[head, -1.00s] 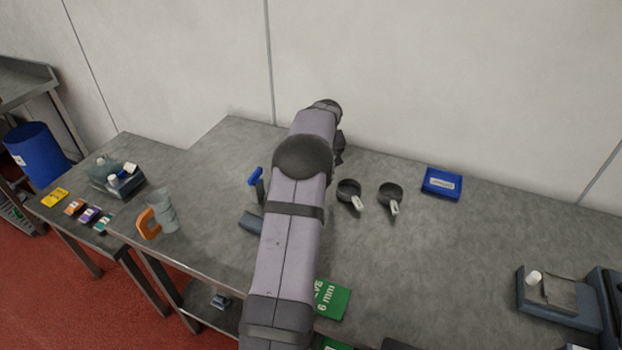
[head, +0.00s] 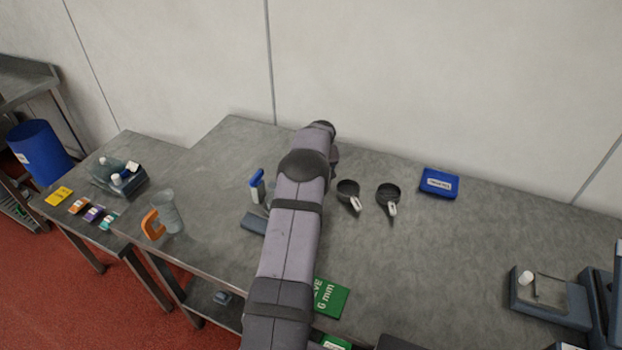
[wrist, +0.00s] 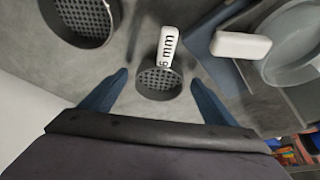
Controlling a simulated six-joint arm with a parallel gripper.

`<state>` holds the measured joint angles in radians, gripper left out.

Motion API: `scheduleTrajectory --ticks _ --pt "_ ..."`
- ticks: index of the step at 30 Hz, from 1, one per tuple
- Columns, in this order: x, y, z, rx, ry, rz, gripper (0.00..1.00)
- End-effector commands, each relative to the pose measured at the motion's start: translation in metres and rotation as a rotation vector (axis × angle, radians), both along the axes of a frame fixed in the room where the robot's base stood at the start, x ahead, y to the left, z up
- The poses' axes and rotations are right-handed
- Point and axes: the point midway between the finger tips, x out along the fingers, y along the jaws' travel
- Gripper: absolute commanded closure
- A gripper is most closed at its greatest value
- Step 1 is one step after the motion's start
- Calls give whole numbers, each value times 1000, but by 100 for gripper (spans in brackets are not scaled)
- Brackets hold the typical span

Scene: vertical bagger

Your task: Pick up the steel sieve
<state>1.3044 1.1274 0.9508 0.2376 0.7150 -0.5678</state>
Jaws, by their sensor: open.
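A small dark grey steel sieve (wrist: 158,84) with a mesh bottom lies on the table in the wrist view. Its white handle tag, marked "6 mm", points away from my gripper. My gripper (wrist: 160,98) is open, with one blue finger on each side of this sieve; I cannot tell whether they touch it. A second, larger-looking mesh sieve (wrist: 84,20) is at the upper left, outside the fingers. In the head view two dark round sieves with white tags, the left one (head: 347,189) and the right one (head: 387,193), lie right of my arm. My arm hides the gripper area there.
A blue box (head: 439,183) lies right of the sieves. A green "6 mm" card (head: 330,298) lies near the front. Left of my arm are a blue-handled tool (head: 257,186) and a clear jug (head: 168,212) with an orange handle. The wall stands behind.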

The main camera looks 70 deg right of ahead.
Motion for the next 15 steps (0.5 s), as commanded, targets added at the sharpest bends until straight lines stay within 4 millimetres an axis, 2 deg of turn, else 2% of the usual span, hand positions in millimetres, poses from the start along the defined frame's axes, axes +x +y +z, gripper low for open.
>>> scheduleTrajectory --ticks 8,11,14,15 --pt "1 -1 -2 0 0 0 19" --pt "1 -1 -2 0 0 0 38" --pt "1 -1 -2 0 0 0 62" --pt "0 -1 -2 0 0 0 66"
